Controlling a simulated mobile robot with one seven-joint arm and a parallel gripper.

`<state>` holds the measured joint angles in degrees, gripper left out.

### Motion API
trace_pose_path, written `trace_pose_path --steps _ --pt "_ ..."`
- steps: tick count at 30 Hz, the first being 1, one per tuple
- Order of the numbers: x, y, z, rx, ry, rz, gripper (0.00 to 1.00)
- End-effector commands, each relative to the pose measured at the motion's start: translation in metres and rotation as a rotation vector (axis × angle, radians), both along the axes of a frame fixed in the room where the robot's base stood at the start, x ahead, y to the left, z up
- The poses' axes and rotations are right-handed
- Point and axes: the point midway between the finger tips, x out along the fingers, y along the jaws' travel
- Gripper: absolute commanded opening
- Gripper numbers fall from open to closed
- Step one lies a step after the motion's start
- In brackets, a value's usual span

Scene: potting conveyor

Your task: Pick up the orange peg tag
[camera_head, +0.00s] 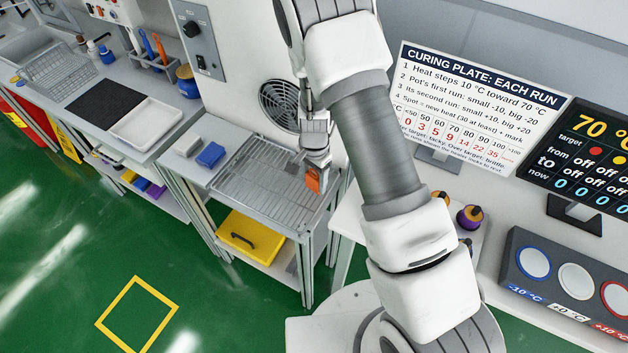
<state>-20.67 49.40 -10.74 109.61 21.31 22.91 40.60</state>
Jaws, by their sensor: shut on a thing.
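The orange peg tag (313,180) is at my gripper (314,167), just below the fingers, in the head view. My gripper is shut on it. The tag hangs over the right part of a grey slatted rack (250,181) on a metal stand. I cannot tell whether the tag touches the rack. My arm hides part of the area to the right of the tag.
A blue block (211,154) and a grey block (187,145) lie left of the rack. A white machine with a round fan grille (279,105) stands close behind. Signs and three round buttons are at right.

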Motion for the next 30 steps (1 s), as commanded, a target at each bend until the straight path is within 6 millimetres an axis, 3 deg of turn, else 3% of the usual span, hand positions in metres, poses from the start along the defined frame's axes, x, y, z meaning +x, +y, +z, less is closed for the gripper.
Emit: trace_pose_path --steps 8,14,24,30 --pt "0.001 0.0 0.01 0.001 -0.001 0.0 0.0" --pt "0.001 0.001 0.04 0.002 -0.005 0.001 0.0" --pt "-0.031 -0.066 0.083 0.001 -0.003 -0.005 0.0" --pt "-0.044 -0.093 0.101 0.001 -0.001 -0.003 0.0"
